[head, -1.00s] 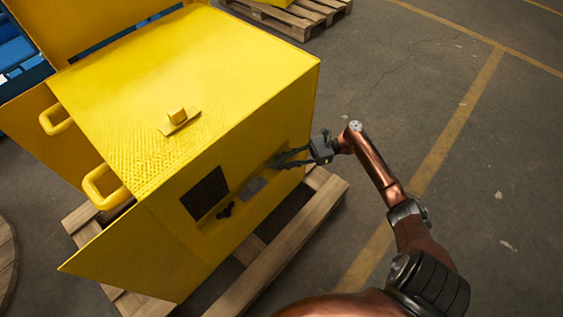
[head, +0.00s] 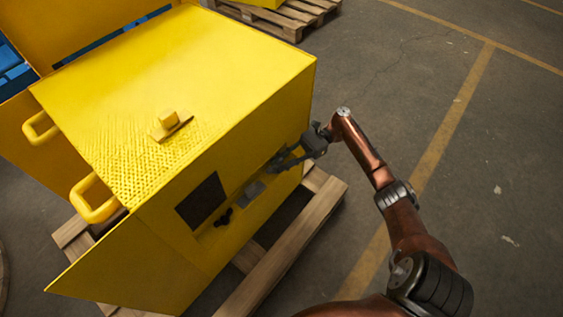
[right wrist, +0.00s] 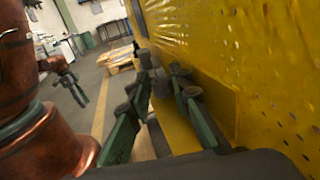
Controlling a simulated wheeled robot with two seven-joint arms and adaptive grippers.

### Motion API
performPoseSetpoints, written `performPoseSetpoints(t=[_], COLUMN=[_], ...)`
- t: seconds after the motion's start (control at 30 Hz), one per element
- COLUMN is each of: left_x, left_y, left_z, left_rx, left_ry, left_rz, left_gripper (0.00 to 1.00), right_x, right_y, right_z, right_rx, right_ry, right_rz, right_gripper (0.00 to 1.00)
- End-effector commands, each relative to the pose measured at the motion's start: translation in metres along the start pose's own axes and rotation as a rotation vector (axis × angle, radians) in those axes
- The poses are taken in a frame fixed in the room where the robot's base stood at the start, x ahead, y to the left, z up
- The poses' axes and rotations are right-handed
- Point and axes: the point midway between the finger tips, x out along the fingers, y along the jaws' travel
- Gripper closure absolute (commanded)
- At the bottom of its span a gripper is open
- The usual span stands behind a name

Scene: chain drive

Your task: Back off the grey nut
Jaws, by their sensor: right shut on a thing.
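My right gripper (head: 279,161) reaches in at the front face of the yellow machine (head: 222,70), near its right end. In the right wrist view its two green fingers (right wrist: 163,75) run alongside the yellow wall, their dark tips close together. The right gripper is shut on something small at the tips. I take this to be the grey nut, but the fingers hide it and I cannot make out its shape. My left gripper (right wrist: 78,94) shows small at the left of the right wrist view, away from the machine; whether it is open is unclear.
The machine stands on a wooden pallet (head: 296,236). Its front has a dark opening (head: 201,200), a grey plate (head: 254,190) and dark knobs (head: 224,216). Yellow handles (head: 95,200) stick out at the left. The floor to the right is clear, with painted yellow lines.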

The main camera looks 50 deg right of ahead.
Motion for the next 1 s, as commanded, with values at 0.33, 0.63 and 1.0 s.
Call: performPoseSetpoints(t=[0.33,0.63,1.0], left_x=[0.000,-0.005,-0.040], left_y=[0.000,0.000,0.002], left_z=[0.001,-0.003,-0.018], left_rx=[0.000,0.001,0.007], left_ry=[-0.002,0.008,0.048], left_rz=[0.000,-0.001,-0.003], left_gripper=[0.60,0.60,0.60], right_x=[-0.001,-0.001,0.002], right_y=[0.001,0.003,0.011], right_z=[-0.002,0.000,0.004], right_rx=[0.003,0.001,-0.001], right_ry=[0.001,0.000,-0.002], right_rz=[-0.002,-0.029,-0.295], right_gripper=[0.71,0.71,0.71])
